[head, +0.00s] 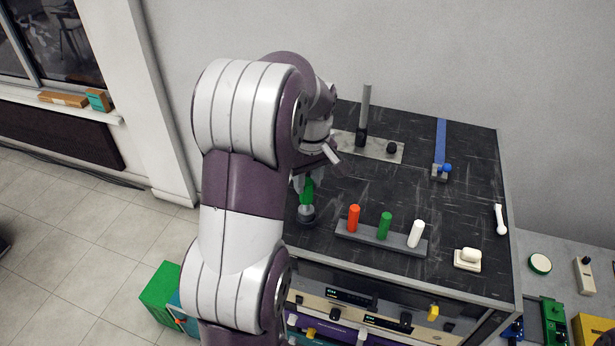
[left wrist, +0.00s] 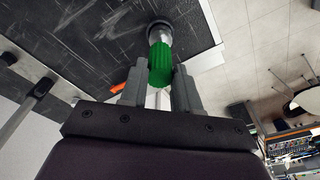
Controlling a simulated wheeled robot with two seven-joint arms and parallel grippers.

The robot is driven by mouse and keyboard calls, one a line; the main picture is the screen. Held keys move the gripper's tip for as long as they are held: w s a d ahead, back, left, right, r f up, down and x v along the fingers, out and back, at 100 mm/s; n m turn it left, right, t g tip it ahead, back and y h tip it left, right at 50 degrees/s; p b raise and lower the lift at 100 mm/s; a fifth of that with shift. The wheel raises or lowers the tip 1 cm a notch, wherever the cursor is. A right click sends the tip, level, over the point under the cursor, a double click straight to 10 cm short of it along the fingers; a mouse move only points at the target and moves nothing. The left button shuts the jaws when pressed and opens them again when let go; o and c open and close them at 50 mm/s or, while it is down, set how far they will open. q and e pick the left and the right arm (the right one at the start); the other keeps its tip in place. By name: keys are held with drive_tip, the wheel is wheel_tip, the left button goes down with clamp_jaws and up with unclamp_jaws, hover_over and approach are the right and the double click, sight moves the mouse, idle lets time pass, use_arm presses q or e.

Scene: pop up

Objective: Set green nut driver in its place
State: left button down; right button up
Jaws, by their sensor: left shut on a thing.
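My left gripper (head: 306,180) is over the left part of the black tabletop, largely hidden behind my arm. It is shut on a green handle (head: 307,194), which stands roughly upright above a round grey base (head: 306,214). The left wrist view shows the green handle (left wrist: 160,65) between the two fingertips (left wrist: 158,88), with the round grey part (left wrist: 159,32) beyond it. Whether handle and base are joined is unclear. To the right, a grey rack (head: 352,236) holds an orange handle (head: 354,217), another green handle (head: 384,226) and a white handle (head: 416,233). My right gripper is not in view.
A metal plate with a grey post (head: 365,108) stands at the back. A blue strip with a blue knob (head: 446,168), a white handle (head: 500,218) and a white switch (head: 467,258) are to the right. The tabletop between them is clear.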

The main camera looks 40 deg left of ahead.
use_arm(q)
drive_tip(key=shift+f+b, duration=0.65)
drive_tip(key=shift+f, duration=0.25)
drive_tip(key=c, duration=0.7)
unclamp_jaws()
drive_tip(key=shift+c, duration=0.2)
drive_tip(key=shift+r, duration=0.45)
wheel_tip(320, 180, up, 2)
drive_tip(key=shift+d+r, duration=0.1)
drive_tip(key=shift+r, duration=0.15)
drive_tip(key=r+p, duration=0.3)
drive_tip(key=shift+s+d+r+p, duration=0.15)
drive_tip(key=shift+d+r+p, duration=0.1)
drive_tip(key=shift+r+p, duration=0.1)
drive_tip(key=shift+s+r, duration=0.1)
drive_tip(key=shift+r, duration=0.1)
